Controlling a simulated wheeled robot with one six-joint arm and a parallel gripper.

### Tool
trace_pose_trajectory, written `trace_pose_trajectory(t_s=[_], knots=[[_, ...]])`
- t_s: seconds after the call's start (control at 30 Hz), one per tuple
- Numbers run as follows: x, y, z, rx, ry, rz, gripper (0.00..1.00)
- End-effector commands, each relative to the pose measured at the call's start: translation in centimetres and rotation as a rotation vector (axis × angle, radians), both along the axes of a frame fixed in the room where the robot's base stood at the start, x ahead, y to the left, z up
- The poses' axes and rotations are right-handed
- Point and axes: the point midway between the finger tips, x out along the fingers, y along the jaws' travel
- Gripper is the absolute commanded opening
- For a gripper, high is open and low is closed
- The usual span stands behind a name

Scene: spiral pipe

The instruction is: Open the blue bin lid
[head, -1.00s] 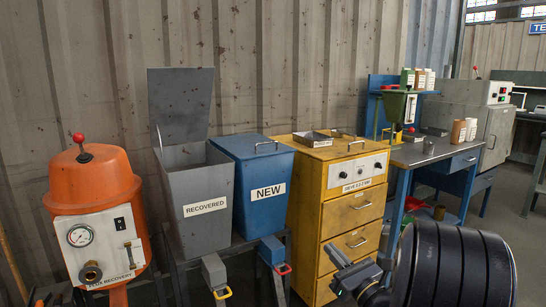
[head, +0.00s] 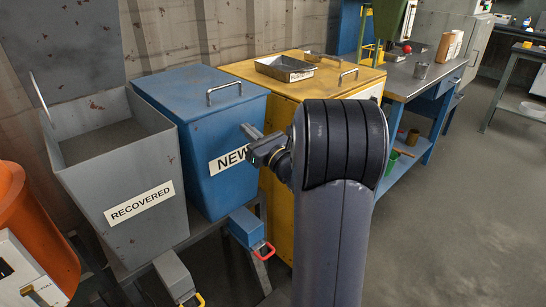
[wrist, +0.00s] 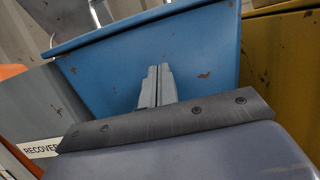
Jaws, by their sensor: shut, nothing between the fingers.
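The blue bin (head: 200,160) marked NEW has its flat blue lid (head: 180,88) closed, with a metal bar handle (head: 224,92) near the lid's right edge. My gripper (head: 246,129) is in front of the bin's front face, near its right side and lower than the handle. Its fingers are shut and empty. In the wrist view, the gripper (wrist: 158,70) points up at the blue bin wall (wrist: 205,55), and the lid's edge (wrist: 130,28) runs above the fingertips. I cannot tell whether the fingers touch the bin.
The grey RECOVERED bin (head: 130,165) stands left with its lid (head: 65,45) raised. An orange vessel (head: 30,235) is at the far left. A yellow cabinet (head: 285,80) with a metal tray (head: 285,69) stands right of the blue bin. Floor at the right (head: 450,210) is open.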

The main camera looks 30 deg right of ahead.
Motion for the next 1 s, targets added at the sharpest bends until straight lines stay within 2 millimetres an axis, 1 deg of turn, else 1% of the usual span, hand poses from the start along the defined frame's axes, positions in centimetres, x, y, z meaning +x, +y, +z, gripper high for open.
trace_pose_trajectory(t_s=[0.03, 0.1, 0.2, 0.3, 0.43, 0.83, 1.0], knots=[[1.0, 0.3, 0.2, -0.001, -0.001, 0.004, 0.00], [0.9, 0.2, 1.8, -0.002, -0.006, 0.000, 0.00], [0.8, 0.2, 3.0, -0.002, -0.002, 0.000, 0.00], [0.8, 0.2, 3.8, -0.002, -0.001, 0.000, 0.00], [0.8, 0.2, 4.2, 0.000, -0.001, 0.000, 0.00], [0.8, 0.2, 4.4, 0.000, 0.002, 0.000, 0.00], [0.7, 0.1, 5.3, -0.004, 0.017, -0.001, 0.00]])
